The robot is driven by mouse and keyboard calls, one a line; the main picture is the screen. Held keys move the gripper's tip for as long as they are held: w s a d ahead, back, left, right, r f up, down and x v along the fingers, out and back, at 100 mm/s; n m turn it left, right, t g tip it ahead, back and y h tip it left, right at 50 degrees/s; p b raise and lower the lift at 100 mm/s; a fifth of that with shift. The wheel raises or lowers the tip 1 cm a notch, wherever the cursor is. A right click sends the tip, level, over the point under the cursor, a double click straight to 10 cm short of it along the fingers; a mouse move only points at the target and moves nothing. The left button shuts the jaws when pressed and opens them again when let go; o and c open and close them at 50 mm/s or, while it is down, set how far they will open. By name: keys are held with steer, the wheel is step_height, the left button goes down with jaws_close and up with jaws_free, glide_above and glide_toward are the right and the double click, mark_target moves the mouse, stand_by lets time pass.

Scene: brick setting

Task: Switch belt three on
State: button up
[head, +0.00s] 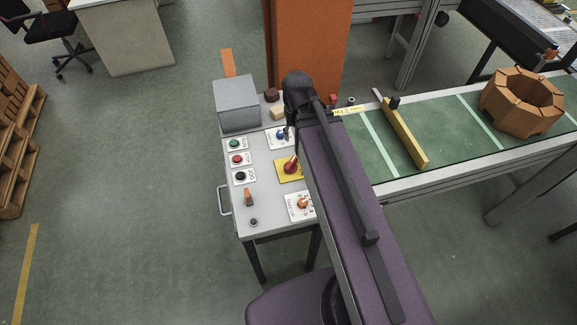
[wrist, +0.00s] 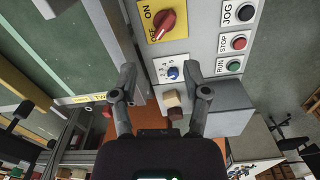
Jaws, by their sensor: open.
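A grey control panel (head: 262,208) carries the switches. A blue selector knob (head: 281,133) on a numbered white plate also shows in the wrist view (wrist: 173,73). My gripper (wrist: 165,83) is open and empty, its fingers either side of the blue knob in the picture; contact cannot be told. My gripper (head: 290,129) hangs over the panel's far right part.
RUN (head: 235,144), STOP (head: 237,159) and JOG (head: 240,176) buttons line the panel's left. An orange lever (head: 248,197) and orange dial (head: 303,202) are nearer. A grey box (head: 237,104) stands behind. The green conveyor (head: 455,138), right, carries a brown ring (head: 522,104).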

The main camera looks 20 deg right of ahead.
mark_target(291, 162)
steer(key=w+f+m+b, duration=0.5)
steer(key=f+m+b, duration=0.2)
steer(key=f+b, duration=0.1)
steer(key=shift+f, duration=0.45)
steer(key=shift+f, duration=0.2)
step_height(291, 162, down, 13)
steer(key=b, duration=1.3)
steer(key=shift+f+b, duration=0.2)
steer(key=shift+b, duration=0.15)
steer(key=shift+c, duration=0.2)
